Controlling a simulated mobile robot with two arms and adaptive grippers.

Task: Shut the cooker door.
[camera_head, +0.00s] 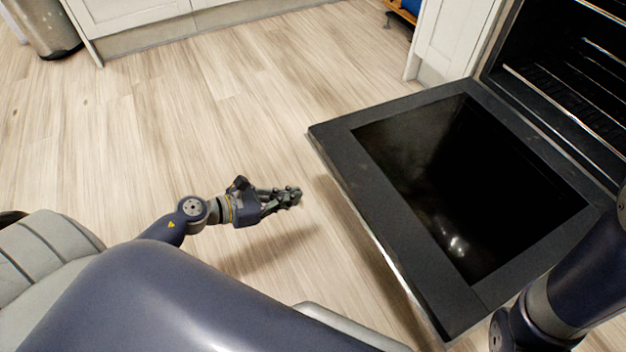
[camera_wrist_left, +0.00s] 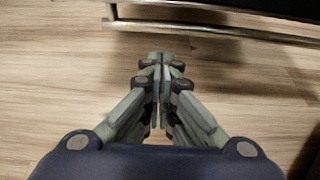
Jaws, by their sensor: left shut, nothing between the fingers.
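The cooker door (camera_head: 400,200) is a black panel with a dark glass window, hinged down and lying open in front of the oven (camera_head: 580,70). Its outer edge faces my left arm. In the left wrist view a metal bar, seemingly the door's handle (camera_wrist_left: 215,32), runs across the top below a dark edge. My left gripper (camera_head: 297,196) is shut and empty, to the left of the door's outer edge and apart from it. Its closed fingertips (camera_wrist_left: 162,60) point towards the bar. My right arm crosses the door's lower right corner; its gripper is not visible.
Light wooden floor (camera_head: 200,110) lies free to the left of the door. White cabinets (camera_head: 450,35) stand beside the oven and at the back (camera_head: 115,15). A metal bin (camera_head: 47,25) stands at the upper left. Oven racks (camera_head: 575,95) show inside the oven.

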